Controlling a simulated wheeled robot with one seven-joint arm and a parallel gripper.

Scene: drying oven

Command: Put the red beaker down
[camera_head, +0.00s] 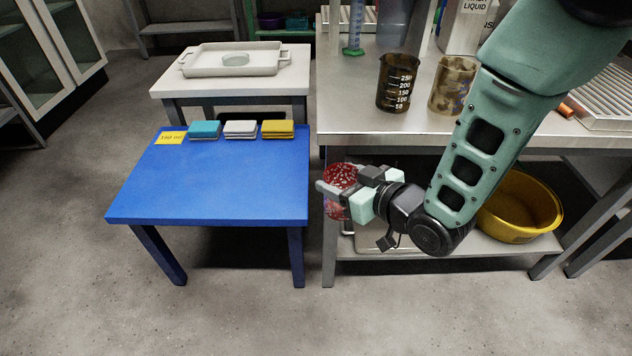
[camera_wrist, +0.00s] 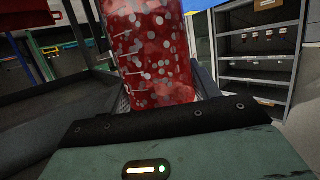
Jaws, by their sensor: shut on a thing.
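The red beaker (camera_head: 339,179) is speckled with pale spots. My gripper (camera_head: 345,191) is shut on it, in front of the steel bench's left leg and to the right of the blue table (camera_head: 207,190). In the wrist view the red beaker (camera_wrist: 158,50) fills the upper middle, roughly upright between the fingers. Its top is cut off there, and the fingers hide part of it in the head view. No surface shows directly touching its base.
Teal, white and yellow stacks (camera_head: 240,128) and a yellow label (camera_head: 171,138) line the blue table's back edge; its front is clear. A white tray (camera_head: 234,60) stands behind. A dark beaker (camera_head: 396,82) and a stained beaker (camera_head: 452,85) stand on the steel bench (camera_head: 350,120).

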